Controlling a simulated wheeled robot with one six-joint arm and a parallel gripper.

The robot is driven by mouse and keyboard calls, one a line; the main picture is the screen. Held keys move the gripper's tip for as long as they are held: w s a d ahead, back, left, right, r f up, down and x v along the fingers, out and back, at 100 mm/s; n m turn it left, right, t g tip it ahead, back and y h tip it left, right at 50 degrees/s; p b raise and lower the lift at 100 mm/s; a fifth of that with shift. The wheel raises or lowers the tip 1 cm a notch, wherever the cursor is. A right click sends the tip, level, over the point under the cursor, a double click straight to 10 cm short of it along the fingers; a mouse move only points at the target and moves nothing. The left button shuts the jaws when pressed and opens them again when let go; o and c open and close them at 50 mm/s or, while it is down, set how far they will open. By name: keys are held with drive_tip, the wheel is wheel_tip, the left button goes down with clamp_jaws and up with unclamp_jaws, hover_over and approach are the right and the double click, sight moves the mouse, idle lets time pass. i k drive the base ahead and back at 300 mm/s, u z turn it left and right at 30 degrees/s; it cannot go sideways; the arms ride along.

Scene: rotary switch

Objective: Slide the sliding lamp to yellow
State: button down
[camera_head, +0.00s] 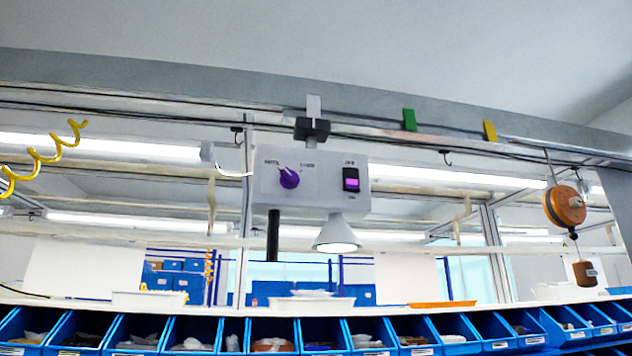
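The sliding lamp is a light grey box (325,200) hung from the overhead rail (370,124) by a black clamp (312,129). It has a purple rotary knob (289,178) on the left of its face and a black rocker switch (351,180) with a purple light on the right. A black rod handle (273,235) hangs below it, beside a lit lamp shade (337,234). The lamp is at the white marker (314,106). To its right are the green marker (409,119) and the yellow marker (489,131). My gripper does not show.
A row of blue bins (390,335) runs along the bottom. A yellow coiled hose (45,157) hangs at the left. An orange reel (564,206) with a hanging brown weight (584,273) is at the right, beyond the yellow marker. The rail between lamp and yellow marker looks clear.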

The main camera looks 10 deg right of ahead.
sight(321, 192)
drive_tip(key=k, duration=0.5)
drive_tip(key=z, duration=0.85)
drive_tip(key=i, duration=0.7)
drive_tip(key=u, duration=1.45)
